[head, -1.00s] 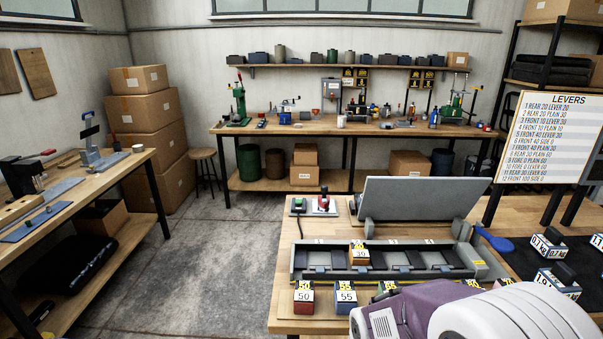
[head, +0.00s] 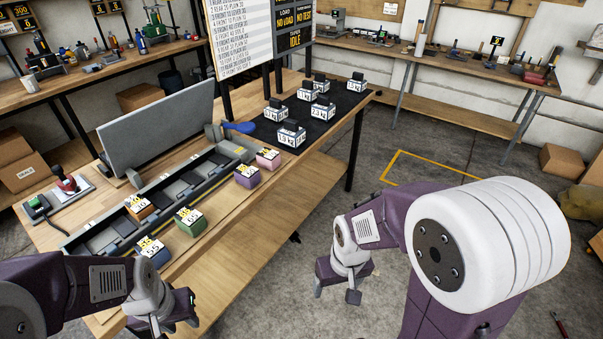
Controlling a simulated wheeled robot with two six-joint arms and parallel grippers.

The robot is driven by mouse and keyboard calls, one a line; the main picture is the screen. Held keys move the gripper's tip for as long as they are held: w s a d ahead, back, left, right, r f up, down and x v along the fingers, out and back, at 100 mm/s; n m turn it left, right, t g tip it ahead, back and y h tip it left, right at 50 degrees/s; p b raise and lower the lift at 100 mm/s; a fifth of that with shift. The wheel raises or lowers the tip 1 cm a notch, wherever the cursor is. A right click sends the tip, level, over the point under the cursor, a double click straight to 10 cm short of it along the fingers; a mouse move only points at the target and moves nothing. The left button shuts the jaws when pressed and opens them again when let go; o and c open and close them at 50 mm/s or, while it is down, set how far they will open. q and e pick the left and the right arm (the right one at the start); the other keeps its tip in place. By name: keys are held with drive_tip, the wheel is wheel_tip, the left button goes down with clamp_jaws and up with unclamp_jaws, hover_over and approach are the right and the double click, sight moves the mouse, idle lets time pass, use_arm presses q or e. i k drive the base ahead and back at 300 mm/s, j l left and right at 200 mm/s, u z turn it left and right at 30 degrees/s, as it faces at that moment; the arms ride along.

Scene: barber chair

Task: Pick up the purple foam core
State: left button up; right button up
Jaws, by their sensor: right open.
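The purple foam core (head: 247,176) is a small block with a yellow and white label. It sits on the wooden bench in front of the long grey tray, between a green block (head: 190,222) and a pink block (head: 268,158). My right gripper (head: 336,289) is open and empty over the floor, beyond the bench's front edge, to the right of and below the purple core in the picture. My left gripper (head: 178,322) is low at the left, near the bench's front edge; its fingertips do not show clearly. Neither gripper touches the core.
A blue block (head: 153,253) stands beside the green one. An orange block (head: 139,207) is in the compartmented tray (head: 82,242) with a raised grey lid (head: 160,128). Several labelled weights stand on a black mat (head: 345,104). Open floor lies right of the bench.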

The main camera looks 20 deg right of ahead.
sight(247, 175)
drive_tip(key=i+l+u, duration=0.15)
drive_tip(key=l+u, duration=0.3)
drive_tip(key=i+l+u, duration=0.1)
drive_tip(key=l+u, duration=0.3)
drive_tip(key=l, duration=0.15)
drive_tip(key=l+u, duration=0.45)
drive_tip(key=i+l, duration=0.05)
drive_tip(key=l, duration=0.05)
